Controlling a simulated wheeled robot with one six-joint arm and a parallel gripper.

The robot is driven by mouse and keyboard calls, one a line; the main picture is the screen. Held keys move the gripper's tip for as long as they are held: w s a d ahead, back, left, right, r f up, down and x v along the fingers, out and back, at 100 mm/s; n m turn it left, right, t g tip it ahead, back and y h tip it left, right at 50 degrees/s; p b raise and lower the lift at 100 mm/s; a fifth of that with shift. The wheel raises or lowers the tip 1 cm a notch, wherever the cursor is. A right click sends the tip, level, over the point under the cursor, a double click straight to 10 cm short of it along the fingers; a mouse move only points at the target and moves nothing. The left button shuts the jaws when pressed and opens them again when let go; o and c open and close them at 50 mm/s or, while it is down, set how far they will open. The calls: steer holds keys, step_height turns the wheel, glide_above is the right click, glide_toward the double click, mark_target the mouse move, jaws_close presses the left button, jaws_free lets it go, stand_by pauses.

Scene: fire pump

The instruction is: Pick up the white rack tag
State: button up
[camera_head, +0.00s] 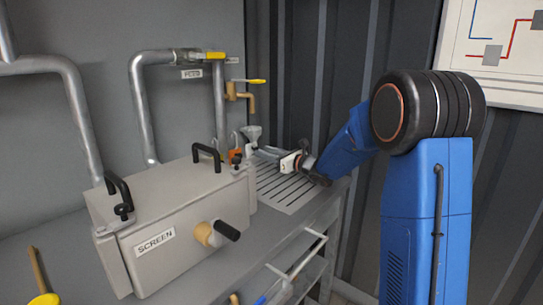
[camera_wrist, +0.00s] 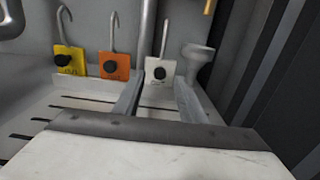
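The white rack tag (camera_wrist: 160,70) shows in the wrist view, upright, with a black round knob on its face and a grey hook rising above it. My gripper (camera_wrist: 160,86) is open, one finger on each side of the tag's lower part. I cannot tell whether the fingers touch it or whether the tag is fully between them. In the head view my gripper (camera_head: 262,152) reaches low over the slotted shelf from the right.
An orange tag (camera_wrist: 115,66) and a yellow tag (camera_wrist: 70,60) stand left of the white one. A grey funnel (camera_wrist: 196,58) is close on its right. The grey SCREEN box (camera_head: 170,215) with black handles stands in front, left of my arm. Corrugated wall is behind.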

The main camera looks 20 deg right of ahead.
mark_target(252, 145)
steer(key=shift+x, duration=2.15)
steer(key=c, duration=0.9)
steer(key=shift+o, duration=0.2)
steer(key=shift+r, duration=0.1)
step_height(252, 145, up, 4)
steer(key=shift+r, duration=0.15)
steer(key=shift+s, duration=0.1)
